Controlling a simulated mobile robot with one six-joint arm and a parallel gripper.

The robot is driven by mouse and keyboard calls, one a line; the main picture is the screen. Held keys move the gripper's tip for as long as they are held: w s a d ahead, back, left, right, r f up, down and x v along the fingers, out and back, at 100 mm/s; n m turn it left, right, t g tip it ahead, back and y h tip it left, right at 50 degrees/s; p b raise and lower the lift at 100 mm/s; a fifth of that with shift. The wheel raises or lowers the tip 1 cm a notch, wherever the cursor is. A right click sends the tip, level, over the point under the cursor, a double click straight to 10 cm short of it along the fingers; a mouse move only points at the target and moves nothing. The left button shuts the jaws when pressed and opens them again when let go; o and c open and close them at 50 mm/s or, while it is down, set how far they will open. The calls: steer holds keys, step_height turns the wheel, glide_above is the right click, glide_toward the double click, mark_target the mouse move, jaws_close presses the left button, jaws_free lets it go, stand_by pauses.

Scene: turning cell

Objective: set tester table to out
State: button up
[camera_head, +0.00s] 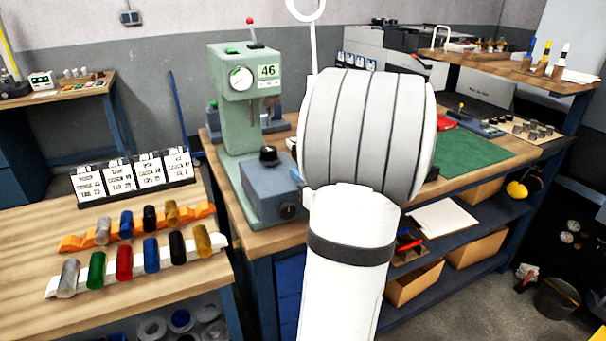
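The tester is a pale green upright machine (230,110) with a round dial, a plate marked 46 and a red-tipped lever on top. It stands on the wooden bench left of my arm. A blue-grey block (270,190) with a black knob on top and another on its front sits on the tester's base; I cannot tell whether this is the tester table or how it is set. My white and grey arm fills the middle and covers the area right of the block. My gripper is not visible.
A nearer bench (30,240) at left holds a card rack (132,177) and coloured cylinders in an orange rack (75,243) and a white rack (52,287). Behind my arm are a green mat (465,153) and a raised shelf (510,68). Cardboard boxes (478,248) sit below.

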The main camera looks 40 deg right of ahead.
steer(key=shift+o, duration=0.8)
steer(key=shift+s+r, duration=0.1)
steer(key=shift+s, duration=0.05)
steer(key=shift+o, duration=1)
steer(key=s, duration=0.7)
steer(key=shift+s+a+b, duration=0.3)
steer(key=shift+a, duration=0.15)
